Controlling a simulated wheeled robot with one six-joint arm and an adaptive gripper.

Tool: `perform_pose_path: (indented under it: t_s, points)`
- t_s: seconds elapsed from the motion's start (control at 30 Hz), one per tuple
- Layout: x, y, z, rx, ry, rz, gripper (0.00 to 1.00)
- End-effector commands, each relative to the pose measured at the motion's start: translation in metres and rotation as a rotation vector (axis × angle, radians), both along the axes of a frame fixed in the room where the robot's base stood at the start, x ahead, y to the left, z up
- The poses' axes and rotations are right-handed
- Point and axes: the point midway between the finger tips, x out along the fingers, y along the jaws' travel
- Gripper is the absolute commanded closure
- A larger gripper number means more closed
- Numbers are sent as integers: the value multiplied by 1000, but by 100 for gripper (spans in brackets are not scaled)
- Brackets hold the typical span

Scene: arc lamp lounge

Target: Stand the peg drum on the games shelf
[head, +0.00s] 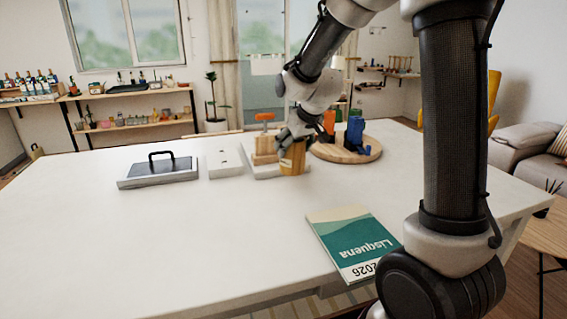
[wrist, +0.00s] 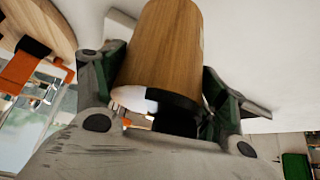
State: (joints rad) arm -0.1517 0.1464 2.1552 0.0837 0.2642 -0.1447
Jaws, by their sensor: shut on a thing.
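The peg drum (head: 292,160) is a light wooden cylinder at the far middle of the white table. My gripper (head: 287,140) comes down on it from above and is shut on it. In the wrist view the drum (wrist: 165,45) sits between my two fingers, with a dark and a pale patch at its near end. Whether its base touches the surface below cannot be told. A wall shelf (head: 150,122) with small coloured items stands at the back left; I cannot tell if it is the games shelf.
A round wooden board (head: 345,155) with orange and blue objects lies right of the drum. Left are an orange-handled wooden block (head: 264,150), a white slab (head: 225,163) and a black-handled grey tray (head: 160,172). A teal book (head: 350,243) lies near the front. The left front is clear.

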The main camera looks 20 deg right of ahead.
Motion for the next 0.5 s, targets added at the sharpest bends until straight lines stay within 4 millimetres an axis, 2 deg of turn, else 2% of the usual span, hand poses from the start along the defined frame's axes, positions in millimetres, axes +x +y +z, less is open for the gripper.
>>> perform_pose_path:
  t_s: [0.2, 0.4, 0.5]
  points:
    - [1, 0, -20, 0, -1, 1, 67]
    - [0, 0, -48, 0, 0, 0, 67]
    - [1, 0, -50, -1, -3, 0, 67]
